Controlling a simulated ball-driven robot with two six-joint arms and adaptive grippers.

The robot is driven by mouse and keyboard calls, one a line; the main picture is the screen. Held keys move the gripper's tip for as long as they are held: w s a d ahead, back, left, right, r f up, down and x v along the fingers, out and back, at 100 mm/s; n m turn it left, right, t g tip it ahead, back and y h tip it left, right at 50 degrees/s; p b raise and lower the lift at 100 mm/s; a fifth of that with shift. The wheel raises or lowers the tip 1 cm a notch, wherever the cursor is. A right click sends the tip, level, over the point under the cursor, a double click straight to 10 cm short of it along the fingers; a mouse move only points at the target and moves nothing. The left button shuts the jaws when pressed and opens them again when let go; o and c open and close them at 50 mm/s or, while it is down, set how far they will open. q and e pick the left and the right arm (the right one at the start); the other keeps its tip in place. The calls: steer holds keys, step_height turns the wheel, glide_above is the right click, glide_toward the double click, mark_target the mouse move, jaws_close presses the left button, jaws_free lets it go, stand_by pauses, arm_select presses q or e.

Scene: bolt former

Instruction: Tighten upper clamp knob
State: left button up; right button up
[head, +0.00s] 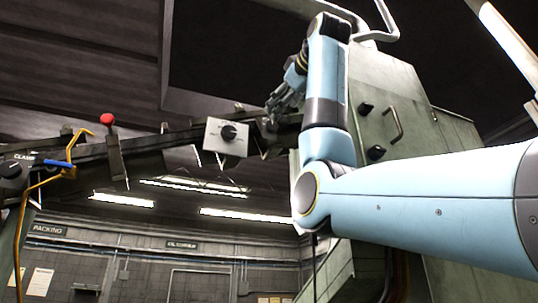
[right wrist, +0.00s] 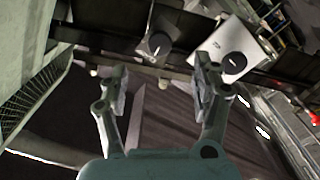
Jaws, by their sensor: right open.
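My right gripper (head: 276,104) is raised near the right end of the dark rail in the head view. In the right wrist view the right gripper (right wrist: 160,72) has its two fingers wide apart with nothing between them. A round dark knob (right wrist: 159,44) shows ahead, between the fingertips in the picture and apart from them. A second black knob on a pale square plate (right wrist: 234,63) is beyond the right finger. In the head view a knob on a pale plate (head: 229,132) sits left of my gripper. I cannot read which is the upper clamp knob. My left gripper is not in view.
The dark rail (head: 155,143) runs across the left half. A red-topped lever (head: 107,119) stands on it. A unit labelled CLAMP (head: 12,171) with a dark knob is at far left. A grey-green cabinet (head: 385,110) with a handle stands behind my right arm.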

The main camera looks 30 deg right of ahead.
mark_target(273, 125)
steer(key=shift+m, duration=0.6)
steer(key=p+x, duration=0.4)
steer(key=x, duration=0.4)
steer(key=shift+w+d+r, duration=0.1)
steer(key=shift+w, duration=0.25)
steer(key=shift+w+d+f+m, duration=0.1)
steer(key=shift+f+m, duration=0.1)
steer(key=shift+m, duration=1.4)
steer(key=shift+s+r+m, duration=0.1)
steer(key=shift+s+m, duration=0.3)
steer(key=shift+m, duration=0.8)
steer(key=shift+w+m, duration=0.2)
steer(key=shift+m, duration=0.5)
steer(key=shift+s, duration=0.1)
steer(key=c, duration=0.4)
jaws_close()
